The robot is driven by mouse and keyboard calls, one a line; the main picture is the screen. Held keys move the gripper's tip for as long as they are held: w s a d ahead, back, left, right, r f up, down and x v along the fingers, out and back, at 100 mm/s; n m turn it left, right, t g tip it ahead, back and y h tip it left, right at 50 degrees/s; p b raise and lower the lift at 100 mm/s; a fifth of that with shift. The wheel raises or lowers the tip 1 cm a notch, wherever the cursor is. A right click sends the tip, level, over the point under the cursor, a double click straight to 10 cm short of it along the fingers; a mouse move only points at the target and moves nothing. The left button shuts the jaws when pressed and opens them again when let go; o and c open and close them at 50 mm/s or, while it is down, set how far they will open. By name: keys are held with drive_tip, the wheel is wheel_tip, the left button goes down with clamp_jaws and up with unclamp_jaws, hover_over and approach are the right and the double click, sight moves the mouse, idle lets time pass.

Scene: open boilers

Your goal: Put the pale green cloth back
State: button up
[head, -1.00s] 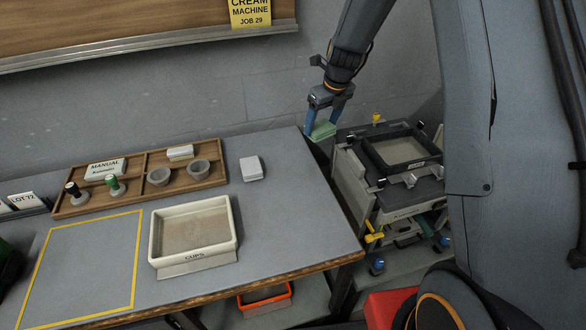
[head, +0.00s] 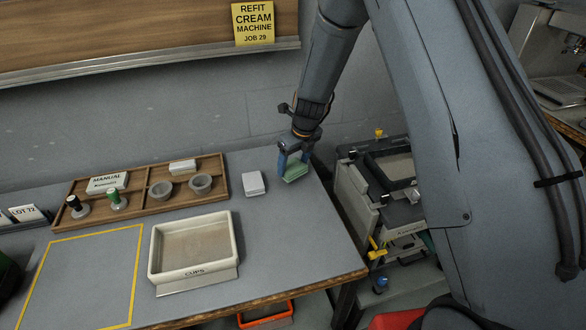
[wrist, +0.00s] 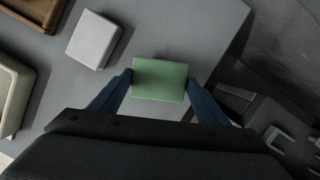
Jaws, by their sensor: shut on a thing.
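The pale green cloth (head: 296,173) is a small folded block between the blue fingers of my gripper (head: 294,160). In the wrist view the cloth (wrist: 160,79) sits between both fingertips, and my gripper (wrist: 160,84) is shut on it. It is over the right end of the grey table (head: 290,225), near the back right edge. I cannot tell whether the cloth touches the table top or hangs just above it. A white folded block (head: 253,183) lies on the table just left of it, apart from it; it also shows in the wrist view (wrist: 95,38).
A wooden tray (head: 140,210) with pots, stamps and a MANUAL block stands at the back left. A cream CUPS tray (head: 193,284) is at the front. A yellow-outlined area (head: 137,262) is empty. A cart with a framed bin (head: 362,185) stands right of the table.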

drive_tip(key=shift+f, duration=1.35)
drive_tip(key=shift+f, duration=0.1)
drive_tip(key=o, duration=1)
drive_tip(key=shift+o, duration=0.2)
drive_tip(key=b+v, duration=0.2)
drive_tip(key=v, duration=0.9)
drive_tip(key=s+d+r+n, duration=0.2)
drive_tip(key=s+d+n, duration=0.1)
drive_tip(key=s+n, duration=0.6)
drive_tip(key=s+d+r+n+h, duration=0.1)
drive_tip(key=s+d+n, duration=0.3)
drive_tip(key=s+n, duration=0.5)
drive_tip(key=s+d+r+n+g, duration=0.1)
drive_tip(key=s+d+n, duration=0.3)
drive_tip(key=s+n, duration=0.4)
drive_tip(key=shift+s+r+n+h, duration=0.4)
drive_tip(key=shift+r+n, duration=0.5)
drive_tip(key=shift+n, duration=0.7)
